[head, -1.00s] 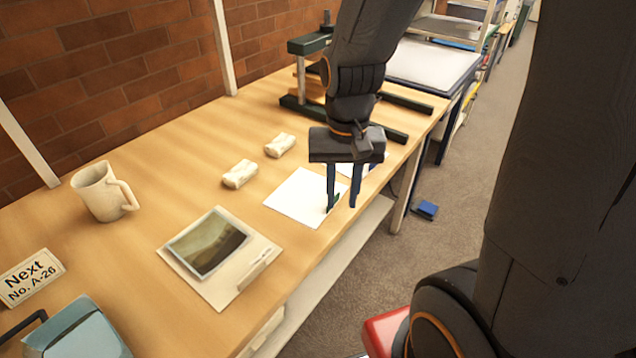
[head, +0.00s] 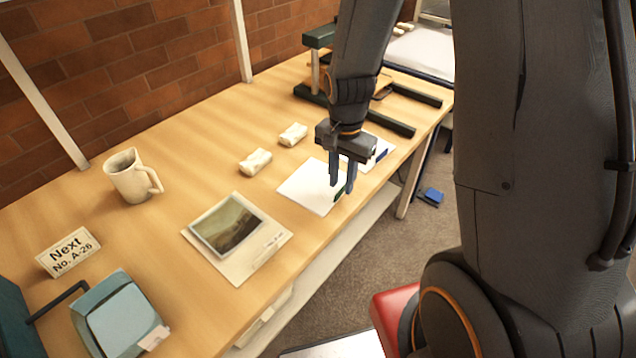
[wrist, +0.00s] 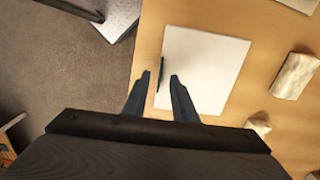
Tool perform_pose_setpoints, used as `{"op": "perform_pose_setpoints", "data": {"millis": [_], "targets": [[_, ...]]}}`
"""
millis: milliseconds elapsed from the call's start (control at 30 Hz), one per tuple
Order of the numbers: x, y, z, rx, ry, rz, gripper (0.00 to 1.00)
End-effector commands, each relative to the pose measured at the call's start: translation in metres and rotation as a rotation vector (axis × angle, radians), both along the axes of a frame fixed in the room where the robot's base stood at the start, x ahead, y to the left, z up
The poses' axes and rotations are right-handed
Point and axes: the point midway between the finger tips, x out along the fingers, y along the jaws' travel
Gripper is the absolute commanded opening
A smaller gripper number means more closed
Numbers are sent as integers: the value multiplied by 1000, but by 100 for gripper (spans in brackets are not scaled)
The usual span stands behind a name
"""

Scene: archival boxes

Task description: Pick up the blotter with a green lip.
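The blotter with a green lip (head: 307,188) is a white sheet lying flat near the table's front edge. Its dark green lip (head: 340,193) is on the side facing that edge. The blotter also shows in the wrist view (wrist: 205,70). My gripper (head: 343,187) points down over the lip side, its fingers apart with nothing held. In the wrist view my gripper (wrist: 160,75) has the green lip between its fingertips. I cannot tell how far the tips are above the table. Another white blotter (head: 376,152) with a blue lip lies just behind.
Two pale wrapped blocks (head: 255,162) lie left of the blotter. A mounted picture (head: 228,226), a mug (head: 130,177), a "Next" sign (head: 68,252) and a blue-grey box (head: 120,315) are nearer. A dark green press frame (head: 385,112) stands behind. A blue object (head: 432,196) is on the floor.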

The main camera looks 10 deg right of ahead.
Motion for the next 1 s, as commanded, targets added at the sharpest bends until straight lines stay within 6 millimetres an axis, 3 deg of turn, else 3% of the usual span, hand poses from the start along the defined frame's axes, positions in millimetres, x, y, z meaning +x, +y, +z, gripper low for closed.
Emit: {"op": "perform_pose_setpoints", "data": {"millis": [200, 500, 667, 1000], "targets": [[-1, 0, -20, 0, 0, 1, 25], [0, 0, -22, 0, -1, 1, 25], [0, 0, -22, 1, -1, 1, 0], [0, 0, -22, 0, -1, 1, 0]]}}
